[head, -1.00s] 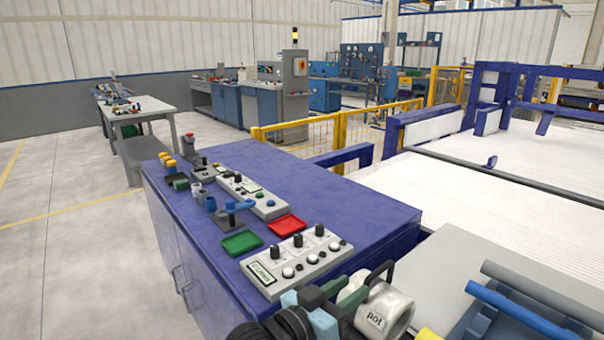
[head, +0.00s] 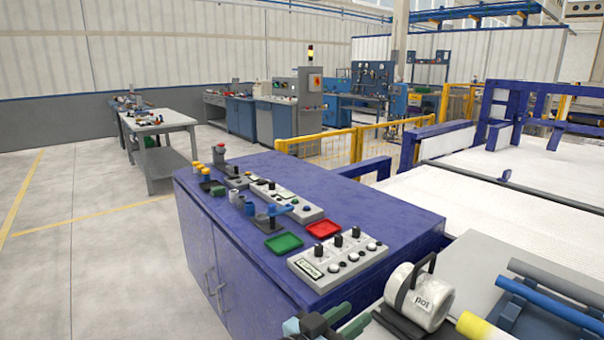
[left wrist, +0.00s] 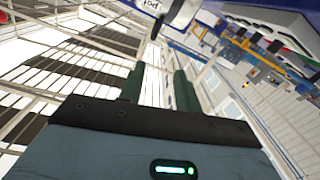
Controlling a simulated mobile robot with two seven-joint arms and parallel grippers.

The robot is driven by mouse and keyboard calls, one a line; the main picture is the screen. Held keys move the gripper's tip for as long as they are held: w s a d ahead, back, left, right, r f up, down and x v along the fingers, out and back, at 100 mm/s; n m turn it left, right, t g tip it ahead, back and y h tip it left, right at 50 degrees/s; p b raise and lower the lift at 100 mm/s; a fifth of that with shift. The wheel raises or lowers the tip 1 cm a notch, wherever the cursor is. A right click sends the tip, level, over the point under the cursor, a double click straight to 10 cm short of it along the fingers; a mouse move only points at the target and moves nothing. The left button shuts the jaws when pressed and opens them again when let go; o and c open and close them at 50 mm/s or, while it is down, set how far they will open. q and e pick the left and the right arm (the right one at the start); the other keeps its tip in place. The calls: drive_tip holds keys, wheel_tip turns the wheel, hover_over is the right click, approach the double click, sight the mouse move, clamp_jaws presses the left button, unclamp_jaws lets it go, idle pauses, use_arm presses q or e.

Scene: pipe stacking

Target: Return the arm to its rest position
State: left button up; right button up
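My left gripper (head: 345,318) shows at the bottom edge of the head view, left of a white container marked "pot" (head: 420,296) and apart from it. In the left wrist view its two dark green fingers (left wrist: 158,88) stand apart with nothing between them. The rest of the left arm is mostly out of the frame. My right gripper is in neither view. At the lower right of the head view, a blue pipe (head: 540,304) and a grey pipe (head: 560,282) lie side by side. A yellow piece (head: 474,326) is cut off by the bottom edge.
A blue cabinet (head: 347,203) carries control panels, a green tray (head: 283,242) and a red tray (head: 323,229). A white surface with blue frames lies to the right. A grey workbench (head: 158,121) stands farther back. The floor (head: 110,255) at the left is clear.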

use_arm(q)
drive_tip(key=s+a+f+n+y+p, duration=0.2)
drive_tip(key=s+a+f+n+y, duration=0.1)
drive_tip(key=s+a+f, duration=0.5)
drive_tip(key=s+a+f+n+y+p, duration=0.25)
drive_tip(key=s+a+f, duration=0.25)
drive_tip(key=f, duration=0.5)
drive_tip(key=s+a+f+g+y, duration=0.1)
drive_tip(key=s+a+f+y, duration=0.1)
drive_tip(key=s+a, duration=0.3)
drive_tip(key=s+a+f+y+p, duration=0.1)
drive_tip(key=s+a, duration=0.4)
drive_tip(key=s, duration=0.6)
drive_tip(key=s+a+f+g+y+p, duration=0.1)
drive_tip(key=s+a+f+y, duration=0.2)
drive_tip(key=s+a+f, duration=0.2)
drive_tip(key=s, duration=0.3)
drive_tip(key=shift+f+g, duration=0.25)
drive_tip(key=shift+g, duration=0.05)
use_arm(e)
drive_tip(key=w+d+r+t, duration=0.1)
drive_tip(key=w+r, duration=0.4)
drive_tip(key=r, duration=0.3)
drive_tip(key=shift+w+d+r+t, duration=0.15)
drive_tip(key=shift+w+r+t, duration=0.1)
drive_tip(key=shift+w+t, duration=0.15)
use_arm(q)
drive_tip(key=shift+s, duration=0.1)
